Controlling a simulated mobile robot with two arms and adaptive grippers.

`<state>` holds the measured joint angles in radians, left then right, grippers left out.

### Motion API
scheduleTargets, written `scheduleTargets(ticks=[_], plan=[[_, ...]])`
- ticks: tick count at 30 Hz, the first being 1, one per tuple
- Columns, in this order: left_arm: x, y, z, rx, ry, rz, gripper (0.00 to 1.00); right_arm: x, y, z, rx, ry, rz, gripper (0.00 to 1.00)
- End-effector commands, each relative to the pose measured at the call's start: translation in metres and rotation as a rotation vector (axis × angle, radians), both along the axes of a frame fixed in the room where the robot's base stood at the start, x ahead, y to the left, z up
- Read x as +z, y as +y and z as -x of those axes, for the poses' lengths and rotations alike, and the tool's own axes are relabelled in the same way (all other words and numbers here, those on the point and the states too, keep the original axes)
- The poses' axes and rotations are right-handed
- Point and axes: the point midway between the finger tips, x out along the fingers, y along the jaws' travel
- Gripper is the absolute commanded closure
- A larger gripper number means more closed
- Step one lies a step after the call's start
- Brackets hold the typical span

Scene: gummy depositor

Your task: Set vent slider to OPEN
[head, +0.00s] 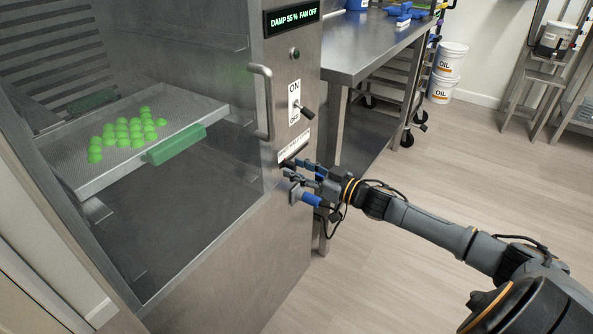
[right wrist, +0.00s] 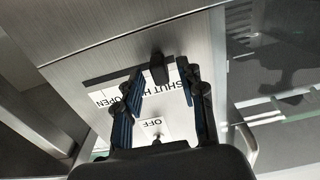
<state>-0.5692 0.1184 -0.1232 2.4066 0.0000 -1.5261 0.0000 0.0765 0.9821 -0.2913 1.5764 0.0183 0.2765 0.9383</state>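The vent slider is a dark knob (right wrist: 158,68) in a dark slot on the steel cabinet front. In the right wrist view its white label (right wrist: 162,97) appears upside down, with SHUT at the right and OPEN at the left. The knob stands near the SHUT end of the slot, and the slot runs on to its left. My right gripper (right wrist: 160,72) is open, with one fingertip on each side of the knob and visible gaps. In the head view the gripper (head: 287,178) is at the panel below the slider label (head: 294,147). My left gripper is not in view.
Behind the glass, a tray (head: 110,180) holds green gummies. A steel table (head: 365,52) stands beyond the cabinet.

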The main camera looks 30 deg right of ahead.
Motion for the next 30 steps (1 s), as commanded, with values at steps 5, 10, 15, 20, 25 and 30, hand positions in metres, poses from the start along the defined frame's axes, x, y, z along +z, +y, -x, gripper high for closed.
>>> scheduleTargets(ticks=[5, 10, 15, 20, 25, 30], plan=[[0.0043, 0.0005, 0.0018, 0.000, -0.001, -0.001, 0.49, 0.0004, 0.0031, -0.0069, 0.001, 0.000, 0.001, 0.60], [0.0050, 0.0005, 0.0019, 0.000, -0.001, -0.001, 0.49, 0.0002, 0.0034, -0.0074, 0.001, 0.000, 0.001, 0.60], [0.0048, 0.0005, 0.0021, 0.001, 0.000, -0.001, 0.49, 0.0002, 0.0033, -0.0073, 0.001, 0.000, 0.001, 0.75], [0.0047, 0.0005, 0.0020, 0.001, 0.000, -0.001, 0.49, 0.0002, 0.0033, -0.0072, 0.001, 0.000, 0.001, 1.00], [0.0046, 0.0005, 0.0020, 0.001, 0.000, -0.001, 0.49, 0.0002, 0.0034, -0.0071, 0.001, 0.000, 0.001, 1.00], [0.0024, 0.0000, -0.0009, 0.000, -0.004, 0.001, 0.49, 0.0016, -0.0013, -0.0093, -0.001, 0.001, 0.001, 1.00]])
